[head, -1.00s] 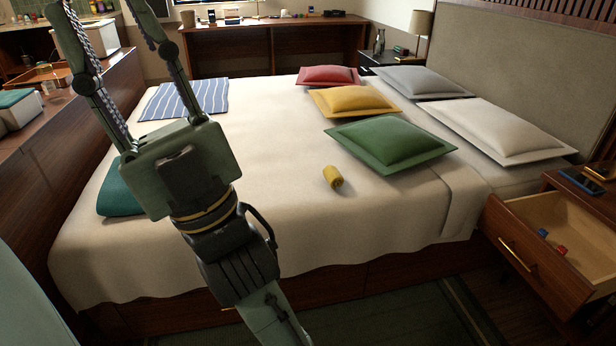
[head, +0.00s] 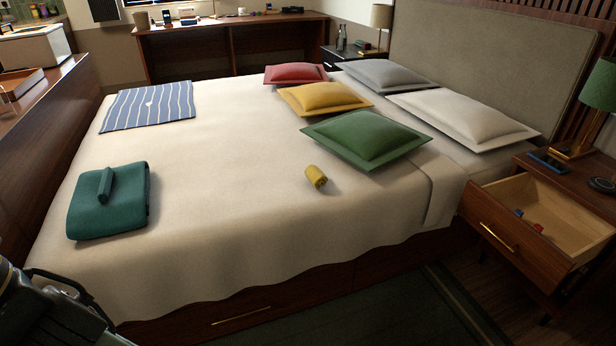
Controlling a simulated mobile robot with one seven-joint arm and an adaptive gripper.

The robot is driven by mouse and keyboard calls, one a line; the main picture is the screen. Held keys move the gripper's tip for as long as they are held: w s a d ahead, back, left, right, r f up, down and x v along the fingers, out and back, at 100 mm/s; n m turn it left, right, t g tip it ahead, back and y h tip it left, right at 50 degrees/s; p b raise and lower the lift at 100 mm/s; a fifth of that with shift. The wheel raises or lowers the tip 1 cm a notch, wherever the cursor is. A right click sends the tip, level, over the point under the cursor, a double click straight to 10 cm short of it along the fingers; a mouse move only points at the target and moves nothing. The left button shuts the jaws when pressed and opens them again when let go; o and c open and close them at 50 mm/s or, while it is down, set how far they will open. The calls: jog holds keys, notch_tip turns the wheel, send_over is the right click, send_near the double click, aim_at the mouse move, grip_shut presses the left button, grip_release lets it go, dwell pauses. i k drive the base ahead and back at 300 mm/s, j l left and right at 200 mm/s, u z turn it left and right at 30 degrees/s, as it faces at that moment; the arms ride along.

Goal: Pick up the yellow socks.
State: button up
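The yellow socks (head: 316,178) lie as a small rolled bundle on the cream bedspread, toward the near side of the bed and in front of the green pillow. Nothing touches them. My gripper is outside the head view. Only a dark part of my arm shows at the lower left corner, well away from the socks.
The bed (head: 230,240) also holds a folded teal cloth (head: 120,215), a striped blue cloth (head: 150,105) and green (head: 368,139), yellow (head: 325,98) and red (head: 296,73) pillows. An open nightstand drawer (head: 500,236) juts out at right. The bedspread around the socks is clear.

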aim_at(314, 175)
jog(key=i+j, duration=0.4)
jog(key=i, duration=0.15)
jog(key=i+j+u, duration=0.1)
jog(key=i+j, duration=0.25)
jog(key=i, duration=0.2)
